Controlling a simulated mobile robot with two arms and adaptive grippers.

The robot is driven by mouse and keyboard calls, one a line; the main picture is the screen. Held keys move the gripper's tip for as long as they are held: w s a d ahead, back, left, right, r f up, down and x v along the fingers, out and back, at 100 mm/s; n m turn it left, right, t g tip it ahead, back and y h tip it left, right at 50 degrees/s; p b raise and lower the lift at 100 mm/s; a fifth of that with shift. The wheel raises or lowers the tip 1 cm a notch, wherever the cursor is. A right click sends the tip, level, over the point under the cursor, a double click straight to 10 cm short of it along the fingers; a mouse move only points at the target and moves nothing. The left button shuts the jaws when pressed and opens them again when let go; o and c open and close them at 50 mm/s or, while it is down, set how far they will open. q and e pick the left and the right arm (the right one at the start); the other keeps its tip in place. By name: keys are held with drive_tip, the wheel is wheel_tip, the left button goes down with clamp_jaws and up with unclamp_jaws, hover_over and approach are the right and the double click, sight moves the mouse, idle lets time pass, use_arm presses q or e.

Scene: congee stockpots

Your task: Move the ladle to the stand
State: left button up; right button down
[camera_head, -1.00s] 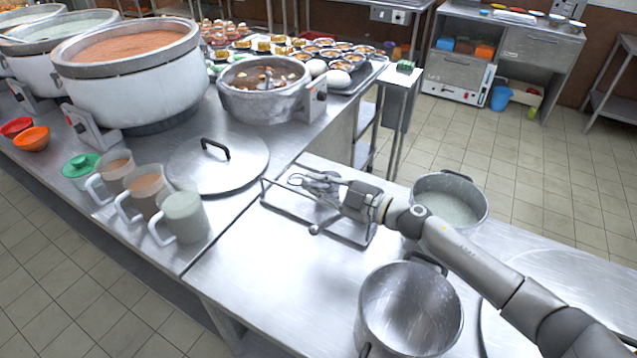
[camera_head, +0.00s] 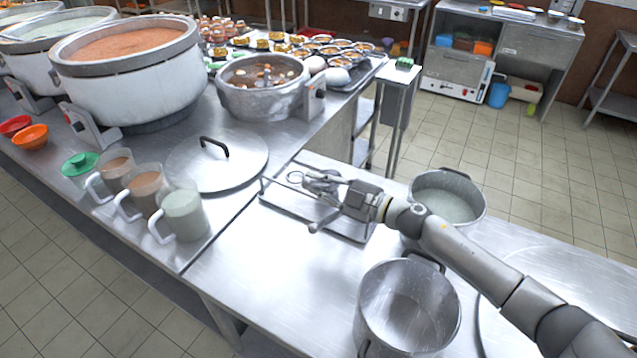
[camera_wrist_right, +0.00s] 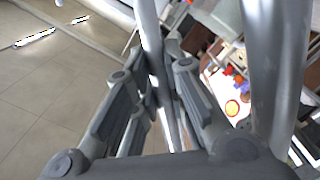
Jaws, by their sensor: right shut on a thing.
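My right gripper (camera_head: 318,184) is over the metal stand (camera_head: 285,207), a low tray-like frame on the steel counter. It is shut on the ladle, whose thin grey handle (camera_wrist_right: 152,45) runs between the fingers in the right wrist view. In the head view a short grey piece, seemingly part of the ladle (camera_head: 325,222), sticks out below the gripper, over the stand. The gripper and wrist hide the rest, and I cannot tell whether the ladle touches the stand. My left gripper is not in view.
An empty steel pot (camera_head: 408,310) stands in front of my right arm, and a pot with pale liquid (camera_head: 447,200) behind it. A lid (camera_head: 218,165) and several handled jugs (camera_head: 182,215) stand to the left. The counter front-left of the empty pot is clear.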

drive_tip(key=shift+f, duration=0.1)
drive_tip(key=c, duration=1.4)
unclamp_jaws()
wheel_tip(320, 180, up, 10)
drive_tip(key=shift+f, duration=0.1)
